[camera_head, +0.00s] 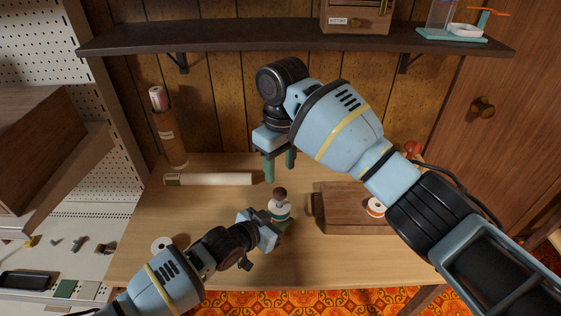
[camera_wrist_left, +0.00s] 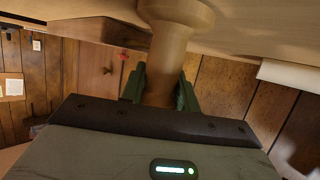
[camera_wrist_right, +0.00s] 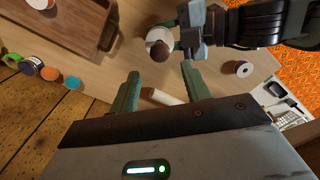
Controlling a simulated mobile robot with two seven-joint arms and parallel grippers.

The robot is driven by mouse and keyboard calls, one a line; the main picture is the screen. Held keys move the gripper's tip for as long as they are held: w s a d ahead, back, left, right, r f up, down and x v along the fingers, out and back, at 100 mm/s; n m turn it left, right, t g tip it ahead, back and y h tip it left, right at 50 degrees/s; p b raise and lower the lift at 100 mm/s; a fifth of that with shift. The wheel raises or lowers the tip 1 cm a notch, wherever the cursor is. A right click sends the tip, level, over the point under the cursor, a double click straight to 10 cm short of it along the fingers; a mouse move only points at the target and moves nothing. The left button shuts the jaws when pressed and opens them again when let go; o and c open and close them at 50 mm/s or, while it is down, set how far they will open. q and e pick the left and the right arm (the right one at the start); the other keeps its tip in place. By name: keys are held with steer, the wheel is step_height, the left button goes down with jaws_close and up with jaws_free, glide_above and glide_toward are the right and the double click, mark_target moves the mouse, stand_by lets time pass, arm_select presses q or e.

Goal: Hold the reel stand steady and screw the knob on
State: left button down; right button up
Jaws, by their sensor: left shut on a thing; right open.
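A pale labelled roll (camera_head: 208,179) lies at the back left, near a brown upright tube (camera_head: 168,135). A shelf (camera_head: 290,38) runs above.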

mark_target(280, 190)
steer(key=shift+s+f, duration=0.1)
steer(key=shift+f, duration=3.65)
steer(key=c, duration=1)
steer(key=shift+m, duration=0.8)
steer(key=o, duration=1.1)
steer(key=shift+o, duration=0.2)
steer(key=shift+r, duration=0.1)
step_height(280, 190, up, 12)
